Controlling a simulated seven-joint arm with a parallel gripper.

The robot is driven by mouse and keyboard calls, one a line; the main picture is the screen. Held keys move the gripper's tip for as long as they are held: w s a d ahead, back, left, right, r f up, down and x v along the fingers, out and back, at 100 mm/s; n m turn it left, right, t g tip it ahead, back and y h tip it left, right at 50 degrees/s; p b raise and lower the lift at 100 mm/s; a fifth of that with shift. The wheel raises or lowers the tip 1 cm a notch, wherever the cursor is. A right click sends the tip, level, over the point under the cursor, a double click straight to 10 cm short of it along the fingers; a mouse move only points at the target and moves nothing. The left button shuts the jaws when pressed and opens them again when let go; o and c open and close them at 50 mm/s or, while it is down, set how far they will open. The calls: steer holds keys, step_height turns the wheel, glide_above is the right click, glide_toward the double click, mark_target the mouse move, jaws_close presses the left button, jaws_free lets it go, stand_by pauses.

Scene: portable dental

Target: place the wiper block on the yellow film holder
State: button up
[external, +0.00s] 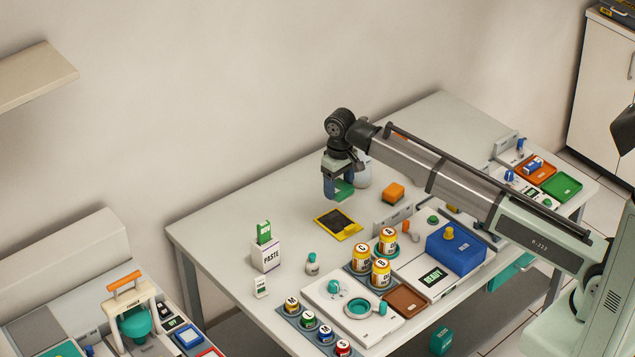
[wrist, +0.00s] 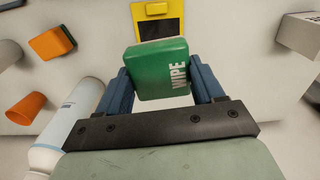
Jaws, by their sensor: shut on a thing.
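The wiper block is a green block marked "WIPE" (wrist: 158,72), held between the two blue fingers of my gripper (wrist: 160,88) in the wrist view. In the external view my gripper (external: 338,190) is above the table with the green block (external: 344,190) at its fingertips. The yellow film holder (external: 339,224), a flat yellow piece with a dark panel, lies on the table below and slightly in front of the block. In the wrist view the yellow film holder (wrist: 158,10) shows just beyond the block, partly hidden by it and cut by the top edge.
An orange block (external: 393,192) and a white bottle (external: 362,171) stand near my gripper. A PASTE box (external: 265,255) is at the left, and several labelled jars (external: 381,270) stand in front. The table behind and left of the film holder is clear.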

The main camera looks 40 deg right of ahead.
mark_target(338, 223)
steer(key=shift+f+m, duration=0.1)
steer(key=shift+m, duration=0.3)
steer(key=shift+f, duration=4.9)
steer(key=shift+f, duration=0.1)
steer(key=o, duration=1.1)
step_height(338, 223, up, 12)
steer(key=shift+r, duration=0.1)
